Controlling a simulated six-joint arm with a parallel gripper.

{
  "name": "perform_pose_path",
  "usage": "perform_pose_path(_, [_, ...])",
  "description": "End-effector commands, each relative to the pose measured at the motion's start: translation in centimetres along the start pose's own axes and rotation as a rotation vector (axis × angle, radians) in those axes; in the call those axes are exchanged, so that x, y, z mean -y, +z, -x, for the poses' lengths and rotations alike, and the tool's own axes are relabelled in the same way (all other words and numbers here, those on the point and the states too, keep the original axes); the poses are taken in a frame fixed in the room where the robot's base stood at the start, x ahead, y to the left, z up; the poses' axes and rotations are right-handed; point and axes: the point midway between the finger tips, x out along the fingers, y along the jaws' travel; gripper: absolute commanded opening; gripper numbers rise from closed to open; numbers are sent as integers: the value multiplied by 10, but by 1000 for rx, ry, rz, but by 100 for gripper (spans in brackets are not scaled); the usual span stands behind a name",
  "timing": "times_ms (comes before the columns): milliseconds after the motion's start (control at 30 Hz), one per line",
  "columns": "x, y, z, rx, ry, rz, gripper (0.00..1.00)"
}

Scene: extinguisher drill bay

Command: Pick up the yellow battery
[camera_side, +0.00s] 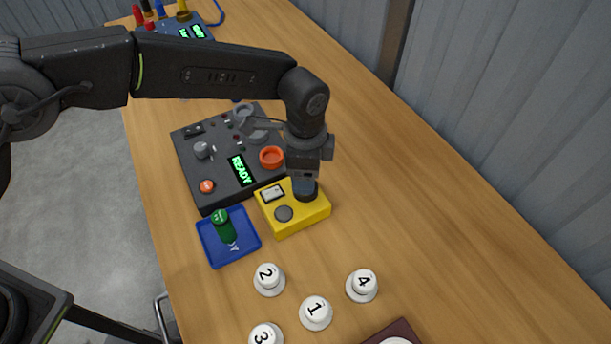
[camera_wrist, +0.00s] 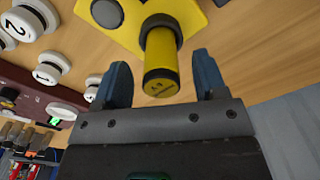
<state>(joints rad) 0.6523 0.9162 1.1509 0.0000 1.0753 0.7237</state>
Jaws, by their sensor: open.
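The yellow battery (camera_wrist: 162,52) stands upright on the yellow box (camera_wrist: 128,12) in the wrist view, its dark-rimmed, marked end facing the camera. My gripper (camera_wrist: 160,66) is open. Its two blue fingers show on either side of the battery, with a visible gap on each side. In the side view my gripper (camera_side: 305,190) points down over the right part of the yellow box (camera_side: 296,222), and its fingers hide the battery there.
A dark console (camera_side: 190,172) with a READY display and an orange-red ring (camera_side: 271,157) adjoins the yellow box. Several white numbered buttons (camera_side: 316,312) sit at the front. A blue device (camera_side: 185,28) and coloured items are at the far end. The wooden bench (camera_side: 430,215) is clear at right.

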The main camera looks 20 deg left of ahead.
Motion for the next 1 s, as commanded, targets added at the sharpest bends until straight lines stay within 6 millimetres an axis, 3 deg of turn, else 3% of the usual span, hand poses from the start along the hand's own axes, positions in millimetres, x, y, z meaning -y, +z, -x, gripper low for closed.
perform_pose_path(133, [1, 0, -23, 1, 1, 0, 65])
perform_pose_path(400, [1, 0, -28, -1, -1, 0, 65])
perform_pose_path(1000, [1, 0, -27, -1, -1, 0, 9])
